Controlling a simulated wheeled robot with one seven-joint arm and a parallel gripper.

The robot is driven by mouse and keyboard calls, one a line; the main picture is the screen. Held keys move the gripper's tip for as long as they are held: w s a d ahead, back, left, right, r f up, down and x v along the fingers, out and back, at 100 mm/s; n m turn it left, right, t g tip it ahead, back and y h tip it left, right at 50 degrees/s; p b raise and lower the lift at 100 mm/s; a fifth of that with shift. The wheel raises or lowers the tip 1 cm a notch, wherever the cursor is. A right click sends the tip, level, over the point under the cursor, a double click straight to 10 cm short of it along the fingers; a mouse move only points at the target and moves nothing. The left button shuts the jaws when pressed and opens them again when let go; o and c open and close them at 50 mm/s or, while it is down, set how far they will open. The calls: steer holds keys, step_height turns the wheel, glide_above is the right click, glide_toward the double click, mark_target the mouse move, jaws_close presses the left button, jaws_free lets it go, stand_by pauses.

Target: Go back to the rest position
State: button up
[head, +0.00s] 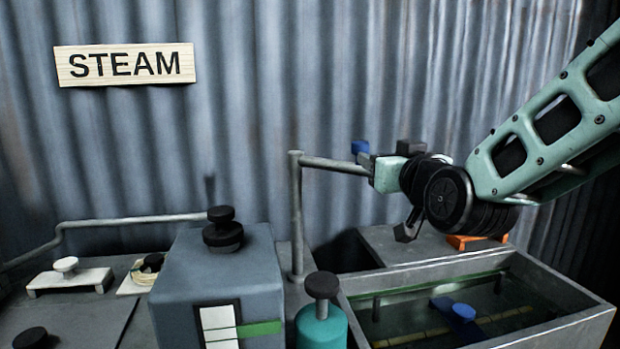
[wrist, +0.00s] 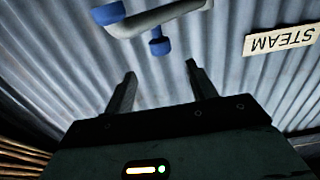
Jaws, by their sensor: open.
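My gripper (wrist: 161,68) is open and empty in the wrist view, its two dark fingers apart with only the corrugated wall behind the gap. In the head view my arm comes in from the right, and its end is raised above the tank beside a grey pipe (head: 335,165). The fingers are hard to make out there. A pipe with blue ends (wrist: 165,17) lies beyond the fingertips in the wrist view. I cannot tell whether anything touches it.
A water tank (head: 599,315) at lower right holds rods and a blue piece (head: 463,311). A grey box with a black knob (head: 240,262), a teal bottle (head: 321,329) and a white stand (head: 70,281) stand left of it. A STEAM sign (head: 125,65) hangs on the wall.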

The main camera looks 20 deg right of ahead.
steer(key=s+a+f+n+g+y, duration=0.3)
steer(key=s+a+f+g, duration=0.2)
steer(key=a+f, duration=0.2)
steer(key=s+a+f+n+g+y, duration=0.2)
steer(key=s+a+f+g, duration=0.25)
steer(key=a+f, duration=0.3)
steer(key=s+f+n+g+h, duration=0.1)
steer(key=s+f+g, duration=0.2)
steer(key=s, duration=0.5)
steer(key=s+f+n+g+h, duration=0.2)
steer(key=s+f+g, duration=0.2)
steer(key=s, duration=0.5)
steer(key=shift+d+g, duration=0.3)
steer(key=shift+g, duration=0.45)
